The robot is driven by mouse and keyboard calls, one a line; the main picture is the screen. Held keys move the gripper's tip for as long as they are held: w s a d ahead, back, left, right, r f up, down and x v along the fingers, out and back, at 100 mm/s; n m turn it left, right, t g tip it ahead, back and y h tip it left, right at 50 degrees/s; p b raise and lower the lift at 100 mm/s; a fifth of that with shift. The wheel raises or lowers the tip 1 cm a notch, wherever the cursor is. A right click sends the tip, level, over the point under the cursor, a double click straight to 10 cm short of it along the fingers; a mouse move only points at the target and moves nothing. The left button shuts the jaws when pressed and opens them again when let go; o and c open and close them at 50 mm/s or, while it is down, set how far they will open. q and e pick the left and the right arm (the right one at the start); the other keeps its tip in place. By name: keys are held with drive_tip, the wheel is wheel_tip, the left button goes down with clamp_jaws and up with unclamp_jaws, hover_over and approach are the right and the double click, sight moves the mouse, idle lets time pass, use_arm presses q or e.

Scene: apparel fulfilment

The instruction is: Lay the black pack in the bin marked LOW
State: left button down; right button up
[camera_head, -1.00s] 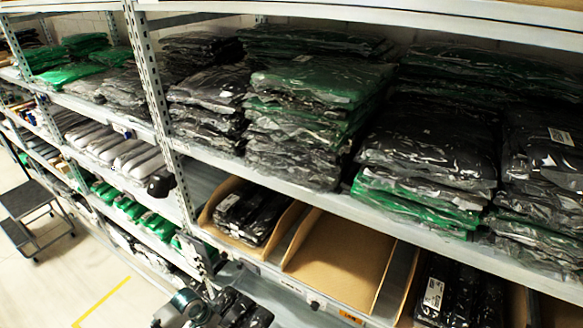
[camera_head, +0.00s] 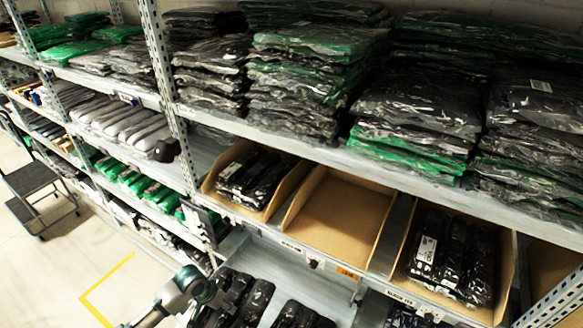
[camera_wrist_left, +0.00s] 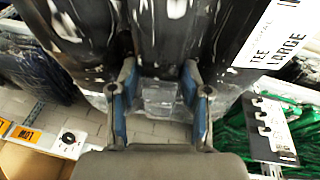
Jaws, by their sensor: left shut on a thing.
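My left gripper (camera_head: 205,289) is low in the head view, below the row of cardboard bins. In the left wrist view its two fingers (camera_wrist_left: 158,88) are shut on a black pack (camera_wrist_left: 168,35) in clear film with a white TEE LARGE label. In the head view black packs (camera_head: 240,298) lie right beside the gripper; I cannot tell which one is held. An empty cardboard bin (camera_head: 335,216) stands mid-row, with an orange tag (camera_head: 348,273) at its lower right. In the left wrist view an orange tag (camera_wrist_left: 25,135) seems to read LOW. My right gripper is not in view.
A bin of black packs (camera_head: 254,178) stands left of the empty bin, another (camera_head: 452,258) to its right. A shelf edge (camera_head: 400,180) with stacked black and green garments overhangs them. A metal upright (camera_head: 165,90) stands at left.

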use_arm(q)
drive_tip(key=d+r+n+b, duration=0.1)
drive_tip(key=b, duration=0.2)
drive_tip(key=r+n+b, duration=0.1)
drive_tip(key=n+b, duration=0.1)
drive_tip(key=b, duration=0.1)
drive_tip(key=shift+s+d+r+n+t+y, duration=0.2)
drive_tip(key=shift+s+d+n+t+y, duration=0.1)
drive_tip(key=shift+s+d+t+y, duration=0.1)
drive_tip(key=shift+r+n, duration=0.3)
drive_tip(key=shift+s+a+r, duration=0.1)
drive_tip(key=shift+s+r, duration=0.05)
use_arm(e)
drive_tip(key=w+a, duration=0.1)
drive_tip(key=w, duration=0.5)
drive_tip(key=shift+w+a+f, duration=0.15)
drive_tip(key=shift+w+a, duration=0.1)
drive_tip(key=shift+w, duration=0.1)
